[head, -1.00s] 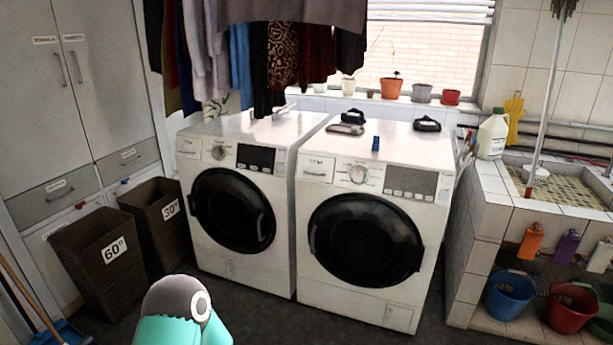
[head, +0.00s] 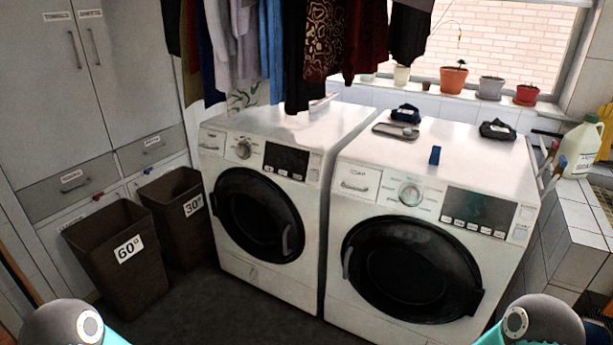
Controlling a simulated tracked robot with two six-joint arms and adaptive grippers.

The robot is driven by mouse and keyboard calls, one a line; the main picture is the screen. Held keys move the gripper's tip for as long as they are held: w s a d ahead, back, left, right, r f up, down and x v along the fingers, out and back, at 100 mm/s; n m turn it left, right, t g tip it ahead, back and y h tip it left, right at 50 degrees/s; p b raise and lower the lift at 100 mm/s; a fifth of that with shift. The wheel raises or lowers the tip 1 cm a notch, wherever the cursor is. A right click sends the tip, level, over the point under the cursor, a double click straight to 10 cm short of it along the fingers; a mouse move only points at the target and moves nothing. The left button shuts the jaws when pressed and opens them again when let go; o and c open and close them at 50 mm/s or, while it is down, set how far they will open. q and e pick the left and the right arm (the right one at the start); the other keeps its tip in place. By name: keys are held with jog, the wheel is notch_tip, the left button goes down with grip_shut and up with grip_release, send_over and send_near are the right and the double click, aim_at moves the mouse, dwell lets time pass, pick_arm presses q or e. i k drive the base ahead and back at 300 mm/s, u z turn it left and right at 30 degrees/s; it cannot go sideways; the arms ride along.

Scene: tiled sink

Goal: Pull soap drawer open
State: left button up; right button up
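Two white front-loading machines stand side by side. The right machine (head: 330,240) has a soap drawer (head: 357,184) at the upper left of its front, with a handle, and it looks closed. The left machine (head: 228,265) has a similar drawer (head: 212,142), also looking closed. Both round black doors are shut. Only grey and teal parts of my two arms show at the bottom left and bottom right corners, well below the drawers. Neither gripper is in view.
A blue clip-like object (head: 435,155) sits at the right machine's front top edge, with a grey tray (head: 396,131) behind. Clothes (head: 330,40) hang above. Brown baskets (head: 118,250) stand at left. A tiled sink block (head: 570,240) borders the right. Dark floor lies in front.

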aim_at(358, 180)
jog(key=i, duration=1)
jog(key=z, duration=0.4)
